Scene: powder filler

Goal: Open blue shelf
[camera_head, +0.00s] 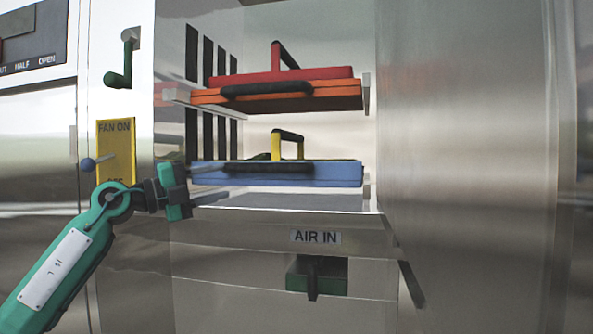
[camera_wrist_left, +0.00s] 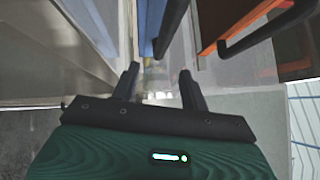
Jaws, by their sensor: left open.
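The blue shelf (camera_head: 335,176) is a flat drawer with a black bar handle (camera_head: 285,168) along its front, inside the open cabinet bay. A yellow piece with a black-topped handle (camera_head: 287,145) stands on it. My left gripper (camera_head: 226,181) is open and empty at the shelf's left front end, one finger overlapping the shelf front in the head view. In the left wrist view the open fingers (camera_wrist_left: 158,76) point toward the blue shelf (camera_wrist_left: 148,20) and its dark handle (camera_wrist_left: 172,22). Whether they touch the handle cannot be told. My right gripper is not in view.
An orange-red shelf (camera_head: 335,96) with a black handle sits above the blue one. A yellow FAN ON plate (camera_head: 115,140) with a lever is at left. Below are an AIR IN label (camera_head: 315,237) and a green-and-black lever (camera_head: 316,274). A steel panel (camera_head: 465,160) fills the right.

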